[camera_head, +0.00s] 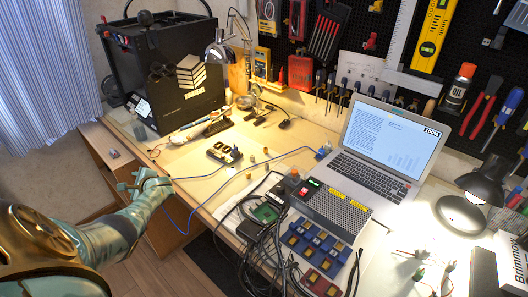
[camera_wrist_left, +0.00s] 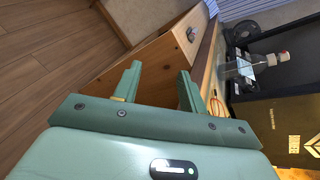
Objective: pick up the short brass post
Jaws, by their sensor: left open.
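Several small brass-coloured pieces stand on the lit desk, near its middle, in the head view. One is a small post (camera_head: 248,175) near the front, and another small post (camera_head: 266,151) is a little behind it. They are too small for me to tell surely which is the short brass post. My left gripper (camera_head: 140,181) is open and empty, off the desk's front left edge, well left of these pieces. In the left wrist view its two green fingers (camera_wrist_left: 158,82) stand apart with nothing between them. The posts do not show there. My right gripper is not in view.
A blue cable (camera_head: 210,176) runs across the desk and over its front edge. A black block (camera_head: 224,152) lies left of the posts. A black 3D printer (camera_head: 170,75) stands at the left back. A laptop (camera_head: 380,145), power supply and cables crowd the right.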

